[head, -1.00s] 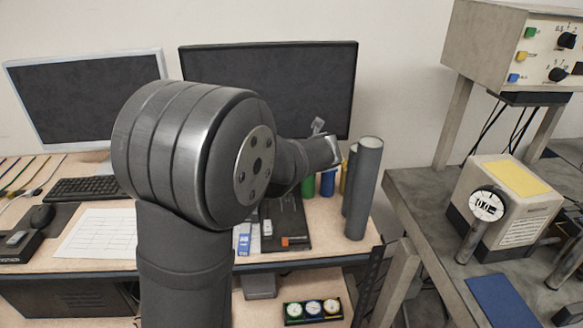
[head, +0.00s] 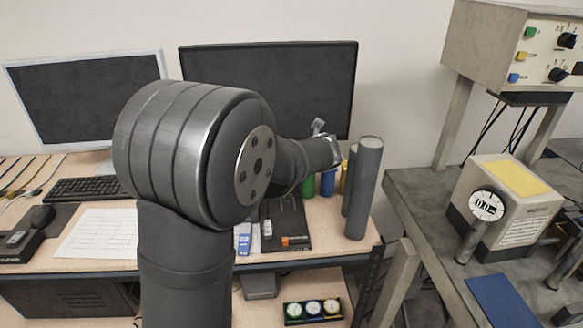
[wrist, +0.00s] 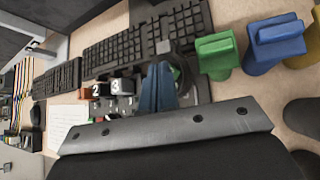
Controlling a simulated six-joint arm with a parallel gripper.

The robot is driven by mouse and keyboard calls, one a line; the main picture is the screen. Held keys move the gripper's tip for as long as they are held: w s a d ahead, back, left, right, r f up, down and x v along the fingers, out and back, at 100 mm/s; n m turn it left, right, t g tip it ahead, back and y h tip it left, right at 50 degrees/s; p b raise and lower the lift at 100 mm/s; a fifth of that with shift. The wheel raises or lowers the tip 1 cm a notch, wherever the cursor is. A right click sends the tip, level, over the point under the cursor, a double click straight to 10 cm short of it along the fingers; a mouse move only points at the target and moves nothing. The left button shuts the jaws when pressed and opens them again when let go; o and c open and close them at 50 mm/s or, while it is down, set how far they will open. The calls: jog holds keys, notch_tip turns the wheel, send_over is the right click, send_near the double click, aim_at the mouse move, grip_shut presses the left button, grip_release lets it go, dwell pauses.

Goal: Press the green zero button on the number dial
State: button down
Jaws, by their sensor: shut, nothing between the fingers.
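My gripper (wrist: 157,70) shows in the wrist view with its bluish fingers together and empty. Just right of its fingertips is a dark round part with a small green patch (wrist: 177,73), partly hidden by the fingers. This may be the number dial with its green button; no zero is legible. Whether the fingertips touch it, I cannot tell. Blocks marked 2 (wrist: 97,89) and 3 (wrist: 121,87) sit left of the fingers. In the head view my wrist (head: 325,150) is above the desk's right part, and my fingers cannot be made out.
Green (wrist: 217,55) and blue (wrist: 277,42) upright pieces stand right of the fingers. A keyboard (wrist: 150,35) lies beyond. In the head view, tall grey cylinders (head: 366,185) stand close right of my wrist, with a dark monitor (head: 268,85) behind.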

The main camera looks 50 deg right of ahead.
jog(key=shift+a+r, duration=0.2)
jog(key=shift+r, duration=0.3)
jog(key=shift+a+r, duration=0.3)
jog(key=shift+r, duration=0.5)
jog(key=shift+a+r, duration=0.25)
jog(key=shift+r, duration=0.5)
jog(key=shift+a+r, duration=0.3)
jog(key=shift+r, duration=0.5)
jog(key=shift+f, duration=0.1)
jog(key=shift+d+f, duration=0.25)
jog(key=shift+f, duration=0.4)
jog(key=shift+r, duration=0.35)
jog(key=r, duration=0.1)
jog(key=a+r, duration=0.1)
jog(key=r, duration=0.1)
jog(key=a+r, duration=0.1)
jog(key=shift+w+r, duration=0.1)
jog(key=shift+r, duration=0.1)
jog(key=shift+f, duration=0.1)
